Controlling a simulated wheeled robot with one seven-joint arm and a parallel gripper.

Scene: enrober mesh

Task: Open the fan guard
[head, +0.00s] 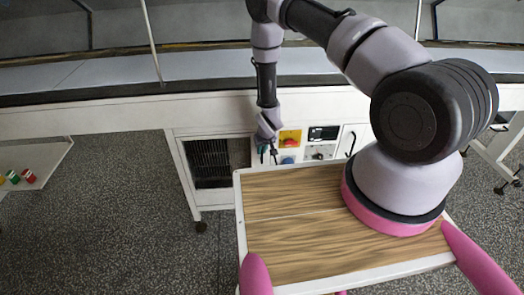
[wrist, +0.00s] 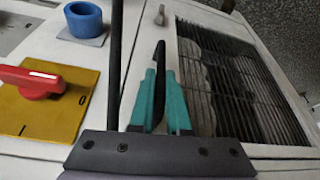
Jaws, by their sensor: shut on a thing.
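The fan guard (head: 211,163) is a dark slatted grille in a white frame on the front of the white machine. It also fills the right of the wrist view (wrist: 242,80), with pale round shapes behind its slats. It looks flush with the front. My gripper (head: 268,152) is just right of the grille in the head view. In the wrist view its teal fingers (wrist: 160,98) are shut on a black upright handle (wrist: 159,62) beside the grille.
Left in the wrist view are a red rotary switch (wrist: 32,80) on a yellow plate and a blue round knob (wrist: 84,19). A long black bar (wrist: 117,60) stands close left of the fingers. A small grey latch (wrist: 160,15) is above.

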